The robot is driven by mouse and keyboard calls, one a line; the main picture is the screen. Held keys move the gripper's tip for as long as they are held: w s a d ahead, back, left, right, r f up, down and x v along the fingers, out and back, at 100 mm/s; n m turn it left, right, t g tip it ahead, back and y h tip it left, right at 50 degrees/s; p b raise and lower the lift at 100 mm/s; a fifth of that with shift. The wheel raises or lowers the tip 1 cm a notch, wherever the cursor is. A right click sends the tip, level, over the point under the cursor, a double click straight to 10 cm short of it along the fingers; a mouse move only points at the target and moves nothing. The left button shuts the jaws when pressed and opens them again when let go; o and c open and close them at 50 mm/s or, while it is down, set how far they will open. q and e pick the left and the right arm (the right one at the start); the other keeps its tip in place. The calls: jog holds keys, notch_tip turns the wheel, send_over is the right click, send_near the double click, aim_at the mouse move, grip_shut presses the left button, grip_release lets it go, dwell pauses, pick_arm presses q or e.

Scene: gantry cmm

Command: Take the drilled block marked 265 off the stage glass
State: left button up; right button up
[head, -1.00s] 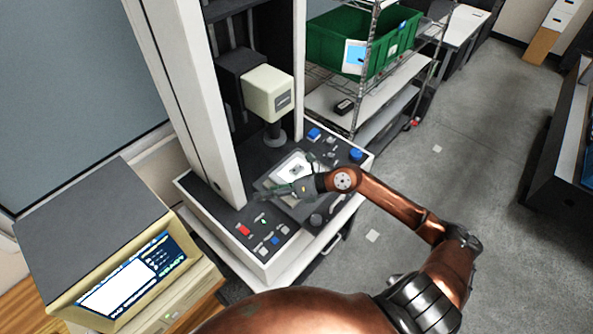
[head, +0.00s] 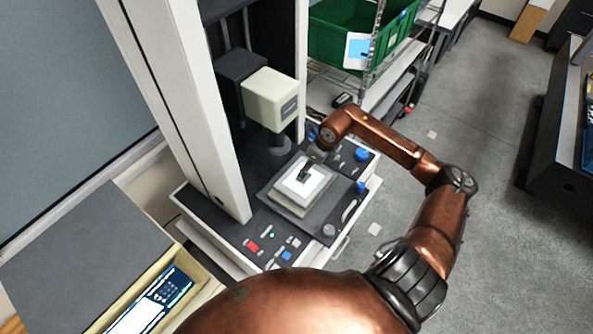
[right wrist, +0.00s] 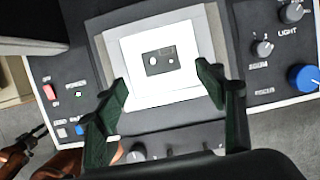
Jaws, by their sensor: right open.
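The drilled block (right wrist: 160,61) is a small dark plate with two pale holes. It lies flat on the bright stage glass (right wrist: 194,40); its marking is too small to read. In the head view the stage glass (head: 317,187) shows below my right gripper (head: 306,171), and a dark shape there hides the block. My right gripper (right wrist: 165,100) is open and empty, its two green fingers apart, with the block between and beyond the tips in the picture. A dark, thin shape at the lower left of the right wrist view seems to be my left gripper (right wrist: 36,138); its jaws are unclear.
The cream optics head (head: 270,99) and its lens hang just behind the stage. A white column (head: 175,110) stands to the left. Blue knobs (head: 361,155) and buttons line the panel. A green bin (head: 335,40) sits on a wire rack behind. Open floor lies right.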

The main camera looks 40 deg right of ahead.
aim_at(306, 178)
jog(key=shift+w+f, duration=0.25)
jog(key=shift+f, duration=0.15)
jog(key=shift+p+x, duration=0.6)
jog(key=shift+x, duration=0.4)
jog(key=shift+p+x, duration=0.75)
jog(key=shift+x, duration=1.65)
jog(key=shift+s+d, duration=0.1)
jog(key=shift+s, duration=0.1)
jog(key=c, duration=1.2)
pick_arm(q)
jog(key=s+r, duration=0.2)
jog(key=r, duration=0.1)
jog(key=shift+s+a, duration=0.1)
jog(key=shift+s, duration=0.1)
pick_arm(e)
jog(key=shift+c, duration=0.6)
pick_arm(q)
jog(key=shift+w, duration=0.1)
